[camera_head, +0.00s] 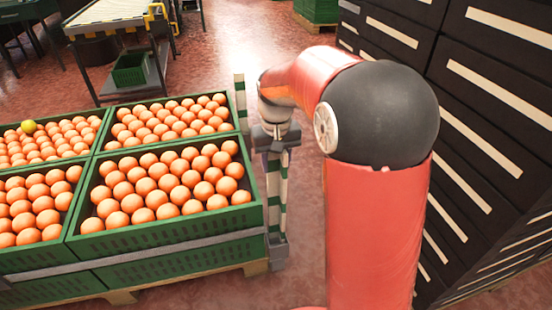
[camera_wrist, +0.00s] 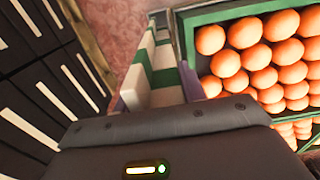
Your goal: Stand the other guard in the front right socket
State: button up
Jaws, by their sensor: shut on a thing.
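A guard with green and white bands (camera_head: 277,190) hangs upright from my gripper (camera_head: 276,135) at the near right corner of the crates. My gripper is shut on its upper part. Its lower end meets the grey front right socket (camera_head: 278,252) in the head view; I cannot tell how deep it sits. In the wrist view the guard (camera_wrist: 163,58) runs away from me between the fingers (camera_wrist: 160,88), beside the crate. Another striped guard (camera_head: 240,100) stands upright at the far right corner, its foot hidden.
A stack of black crates (camera_head: 470,150) rises close on the right. A conveyor table (camera_head: 110,18) is at the back left. Red floor shows between.

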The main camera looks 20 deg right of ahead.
aim_at(276, 177)
jog(key=shift+f+b, duration=1.5)
jog(key=shift+f, duration=1.2)
jog(key=o, duration=1.4)
jog(key=shift+o, duration=0.2)
notch_tip(276, 177, up, 8)
jog(key=p, duration=0.2)
